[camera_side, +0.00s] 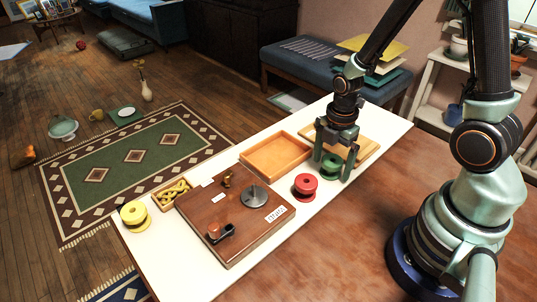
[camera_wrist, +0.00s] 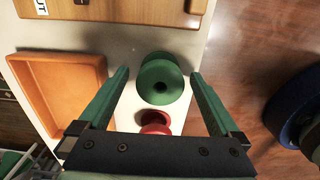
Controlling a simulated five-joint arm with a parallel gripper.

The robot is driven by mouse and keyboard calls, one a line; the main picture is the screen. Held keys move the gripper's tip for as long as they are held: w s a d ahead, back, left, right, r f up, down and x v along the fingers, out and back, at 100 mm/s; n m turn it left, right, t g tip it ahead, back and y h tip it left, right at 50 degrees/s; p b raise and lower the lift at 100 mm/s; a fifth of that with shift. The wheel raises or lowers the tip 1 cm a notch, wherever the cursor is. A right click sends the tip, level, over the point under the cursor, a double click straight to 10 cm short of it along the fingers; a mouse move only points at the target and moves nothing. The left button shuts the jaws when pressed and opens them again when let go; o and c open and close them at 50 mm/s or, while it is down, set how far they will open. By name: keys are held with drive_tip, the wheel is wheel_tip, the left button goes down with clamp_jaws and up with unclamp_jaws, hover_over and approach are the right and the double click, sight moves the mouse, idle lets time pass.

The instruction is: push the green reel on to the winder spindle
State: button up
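The green reel (camera_side: 331,165) stands on the white table top near the light-wood board. In the wrist view the green reel (camera_wrist: 160,78) shows from above with a dark centre hole. My gripper (camera_side: 332,171) is open, with one finger on each side of it. In the wrist view the gripper (camera_wrist: 160,76) shows gaps between both fingers and the reel. The winder is a brown wooden board (camera_side: 215,205) with a grey metal disc and upright spindle (camera_side: 254,194), left of my gripper. The spindle carries no reel.
A red reel (camera_side: 305,186) stands between the green reel and the winder; it also shows in the wrist view (camera_wrist: 155,122). An empty orange-brown tray (camera_side: 275,155) lies behind. A yellow reel (camera_side: 134,214) and a small box of yellow pieces (camera_side: 172,192) are left. A light-wood board (camera_side: 368,146) is right.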

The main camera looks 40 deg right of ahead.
drive_tip(key=c, duration=1.4)
drive_tip(key=shift+o, duration=0.2)
drive_tip(key=shift+r, duration=0.15)
wheel_tip(320, 180, up, 20)
drive_tip(key=o, duration=0.8)
clamp_jaws()
